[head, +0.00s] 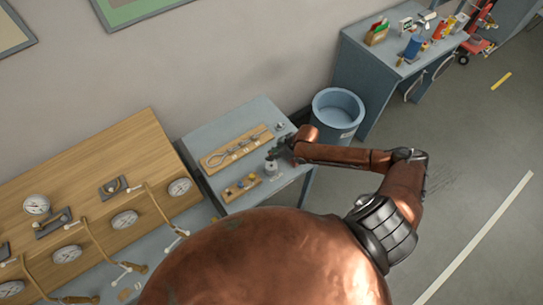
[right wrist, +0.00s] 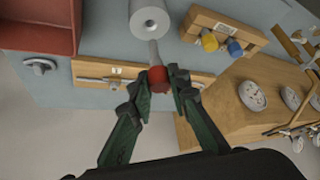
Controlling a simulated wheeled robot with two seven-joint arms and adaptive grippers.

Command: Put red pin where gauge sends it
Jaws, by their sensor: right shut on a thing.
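My right gripper (head: 284,153) is over the small grey-blue table (head: 222,133) in the head view. In the right wrist view its green fingers (right wrist: 160,88) are shut on the red head of the red pin (right wrist: 157,74). The pin's grey shaft points away from the fingers towards a pale grey cylinder (right wrist: 150,20); I cannot tell whether it sits in it. The cylinder (head: 271,168) also shows below the gripper in the head view. A wooden block (right wrist: 207,19) carries a blue pin (right wrist: 234,48) and a yellow pin (right wrist: 209,42). Dial gauges (head: 180,187) stand on the wooden board at left; readings are too small. My left gripper is out of view.
A wooden tool board (head: 213,161) lies behind the cylinder. A blue bin (head: 338,112) stands right of the table, with a cluttered bench (head: 369,72) beyond. A red box (right wrist: 38,30) shows in the right wrist view. Floor at right is clear.

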